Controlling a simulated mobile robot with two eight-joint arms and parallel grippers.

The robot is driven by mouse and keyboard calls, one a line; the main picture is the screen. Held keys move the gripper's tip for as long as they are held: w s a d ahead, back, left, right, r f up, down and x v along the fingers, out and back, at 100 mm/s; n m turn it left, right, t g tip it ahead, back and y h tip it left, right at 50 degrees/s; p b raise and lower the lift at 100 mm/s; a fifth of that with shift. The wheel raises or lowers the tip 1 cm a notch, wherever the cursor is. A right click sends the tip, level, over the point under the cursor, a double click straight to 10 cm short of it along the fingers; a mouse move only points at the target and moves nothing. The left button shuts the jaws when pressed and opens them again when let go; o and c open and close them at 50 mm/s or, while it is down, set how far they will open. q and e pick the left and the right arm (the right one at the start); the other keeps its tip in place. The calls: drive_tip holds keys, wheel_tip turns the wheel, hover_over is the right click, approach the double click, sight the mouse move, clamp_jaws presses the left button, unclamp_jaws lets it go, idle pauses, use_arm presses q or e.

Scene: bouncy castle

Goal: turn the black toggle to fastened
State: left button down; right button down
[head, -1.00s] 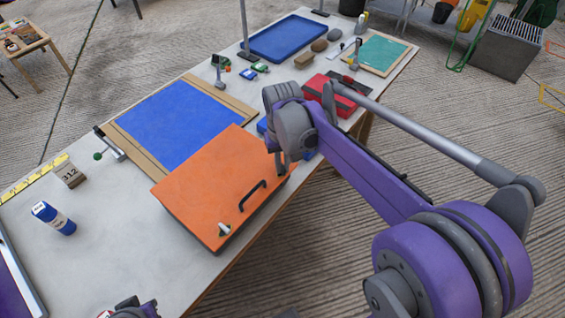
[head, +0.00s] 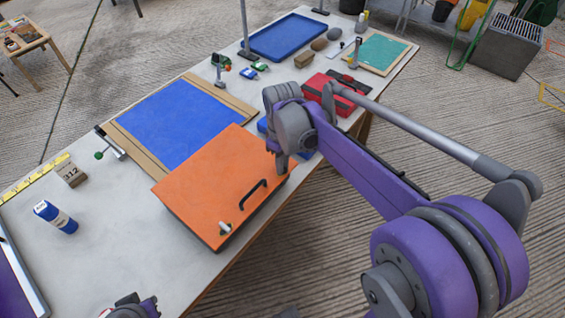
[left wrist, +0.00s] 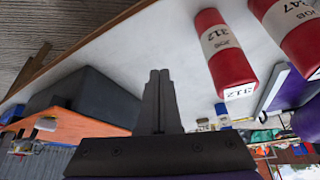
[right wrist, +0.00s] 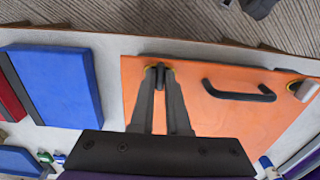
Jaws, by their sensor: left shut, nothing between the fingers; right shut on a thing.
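An orange panel (head: 220,180) with a black bar handle (head: 253,194) lies at the near edge of the table; it also fills the middle of the right wrist view (right wrist: 215,115). My right gripper (right wrist: 160,72) is shut on the black toggle (right wrist: 160,76) near one corner of this panel. The fingers hide part of the toggle, and its exact angle is hard to tell. In the head view my right gripper (head: 281,172) hides the toggle. My left gripper (left wrist: 159,75) is shut and empty, away from the panel.
A pale toggle (head: 225,229) sits at the panel's other near corner. A blue sheet (head: 180,125) lies behind the panel. Red cylinders (left wrist: 224,55) lie near my left gripper.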

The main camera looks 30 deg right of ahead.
idle(0.4)
drive_tip(key=c, duration=0.9)
unclamp_jaws()
wheel_tip(320, 180, up, 11)
drive_tip(key=shift+p, duration=0.45)
drive_tip(key=shift+f, duration=0.1)
drive_tip(key=s+a+f+m+t+p, duration=0.1)
drive_tip(key=s+a+f+m+t, duration=0.1)
drive_tip(key=s+f, duration=0.3)
drive_tip(key=s+a+f+m+t+p, duration=0.1)
drive_tip(key=s+a+f+m+t, duration=0.1)
drive_tip(key=s, duration=0.8)
wheel_tip(320, 180, down, 3)
drive_tip(key=shift+s+a+m+t+p, duration=0.15)
drive_tip(key=shift+a+m+t+p, duration=0.15)
drive_tip(key=shift+a+t, duration=0.65)
